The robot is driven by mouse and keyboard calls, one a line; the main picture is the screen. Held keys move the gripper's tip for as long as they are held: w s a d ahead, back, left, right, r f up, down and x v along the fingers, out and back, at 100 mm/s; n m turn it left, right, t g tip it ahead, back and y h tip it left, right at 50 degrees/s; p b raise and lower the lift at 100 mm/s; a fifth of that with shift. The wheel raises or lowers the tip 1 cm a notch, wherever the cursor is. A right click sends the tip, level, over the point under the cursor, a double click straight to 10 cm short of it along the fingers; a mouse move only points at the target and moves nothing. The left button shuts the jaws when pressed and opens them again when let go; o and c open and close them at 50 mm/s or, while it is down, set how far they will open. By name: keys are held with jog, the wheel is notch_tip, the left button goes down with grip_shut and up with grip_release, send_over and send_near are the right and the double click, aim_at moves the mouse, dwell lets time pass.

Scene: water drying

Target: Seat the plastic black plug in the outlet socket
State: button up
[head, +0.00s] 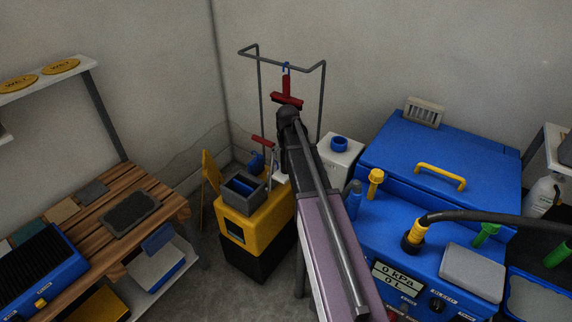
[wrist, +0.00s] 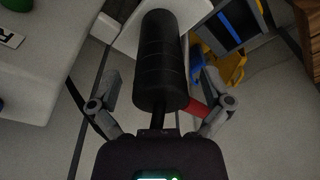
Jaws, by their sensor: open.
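A black ribbed cylinder (wrist: 158,60) on a thin dark stem fills the middle of the wrist view; I cannot tell for sure whether it is the plastic black plug. My gripper (wrist: 160,88) has its two grey fingers spread on either side of it, with gaps left and right. In the head view my arm hides most of the gripper. A yellow fitting (head: 412,240) with a black hose is in the top of the blue machine (head: 440,158). I cannot tell which opening is the outlet socket.
A yellow box (head: 256,222) with a grey tray stands left of my arm. A red squeegee (head: 287,98) hangs from a grey frame (head: 321,100). A yellow plug (head: 375,180) and a green plug (head: 487,232) stand on the machine. A wooden bench (head: 165,195) is at left.

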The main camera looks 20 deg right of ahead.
dwell(0.5)
jog(key=c, duration=1.3)
jog(key=shift+o, duration=0.2)
jog(key=shift+r, duration=0.2)
notch_tip(320, 180, up, 4)
jog(key=p, duration=0.4)
jog(key=shift+f, duration=0.15)
jog(key=s+p, duration=0.1)
jog(key=s, duration=1.5)
jog(key=shift+d+r, duration=0.2)
jog(key=shift+r, duration=0.25)
